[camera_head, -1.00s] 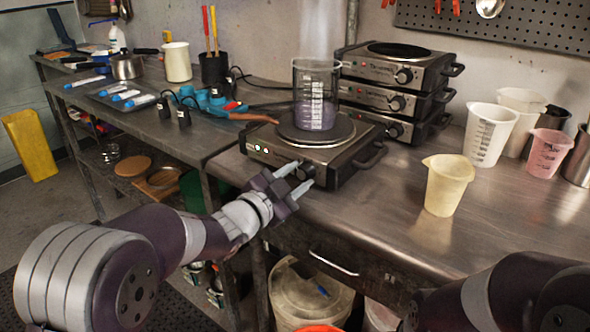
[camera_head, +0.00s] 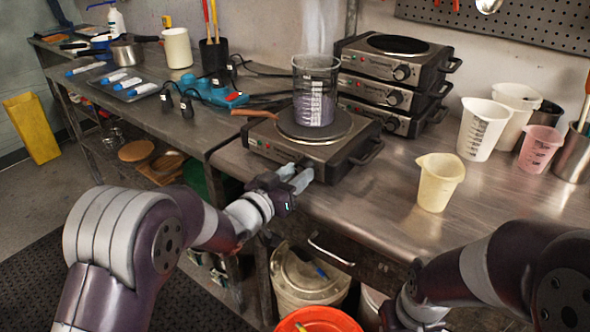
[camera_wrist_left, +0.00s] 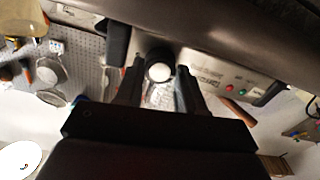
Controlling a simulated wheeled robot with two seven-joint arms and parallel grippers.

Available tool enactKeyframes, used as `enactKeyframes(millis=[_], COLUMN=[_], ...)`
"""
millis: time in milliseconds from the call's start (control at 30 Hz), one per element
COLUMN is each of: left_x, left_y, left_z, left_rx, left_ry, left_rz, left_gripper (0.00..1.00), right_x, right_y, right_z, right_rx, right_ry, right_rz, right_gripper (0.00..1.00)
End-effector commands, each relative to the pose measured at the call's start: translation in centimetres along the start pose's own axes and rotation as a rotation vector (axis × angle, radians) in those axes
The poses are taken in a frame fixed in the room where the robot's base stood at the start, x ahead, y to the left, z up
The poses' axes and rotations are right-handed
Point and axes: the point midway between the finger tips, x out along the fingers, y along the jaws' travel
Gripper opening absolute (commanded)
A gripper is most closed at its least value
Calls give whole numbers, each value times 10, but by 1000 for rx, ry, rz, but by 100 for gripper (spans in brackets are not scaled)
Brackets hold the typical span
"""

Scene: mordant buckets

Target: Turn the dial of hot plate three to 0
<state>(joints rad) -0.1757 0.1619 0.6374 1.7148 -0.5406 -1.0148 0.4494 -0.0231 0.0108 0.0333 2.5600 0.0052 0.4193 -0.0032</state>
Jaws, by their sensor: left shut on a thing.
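The front hot plate (camera_head: 268,150) stands on the right metal bench with a glass beaker (camera_head: 302,98) of purple liquid on its round top. My left gripper (camera_head: 298,177) is at the right end of its front panel, its fingers hiding the dial in the head view. In the left wrist view the dial (camera_wrist_left: 159,72), with a pale round face, sits between the two fingers (camera_wrist_left: 158,85), which are shut on it. Its setting cannot be read. A red and a green light show on the panel beside it. My right gripper is out of view.
Several more hot plates are stacked behind (camera_head: 394,72). A cream jug (camera_head: 439,182) stands right of the front hot plate, with white jugs (camera_head: 483,130) and a pink jug (camera_head: 539,149) further right. An orange bucket (camera_head: 318,321) and a lidded white bucket (camera_head: 300,285) stand below the bench edge.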

Motion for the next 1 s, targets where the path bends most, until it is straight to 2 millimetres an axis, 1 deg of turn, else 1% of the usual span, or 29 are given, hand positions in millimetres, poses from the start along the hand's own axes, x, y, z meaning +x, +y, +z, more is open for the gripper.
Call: enactKeyframes(millis=[33, 300, 700, 733, 800, 1000], left_x=[0, 0, 0, 0, 0, 0], left_y=[0, 0, 0, 0, 0, 0], left_z=[0, 1, 1, 1, 1, 0], left_rx=[-16, -66, -71, -71, -71, -70], left_ry=[-4, -3, -2, -2, -2, -1], left_rz=[0, 0, 0, 0, 0, 0], left_gripper=[8, 8, 8, 45, 64, 64], right_x=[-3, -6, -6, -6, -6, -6], right_y=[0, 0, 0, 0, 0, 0], right_z=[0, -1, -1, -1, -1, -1], right_rx=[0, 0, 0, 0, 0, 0], right_ry=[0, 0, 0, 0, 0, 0], right_rz=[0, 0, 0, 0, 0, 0], right_gripper=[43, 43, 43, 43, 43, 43])
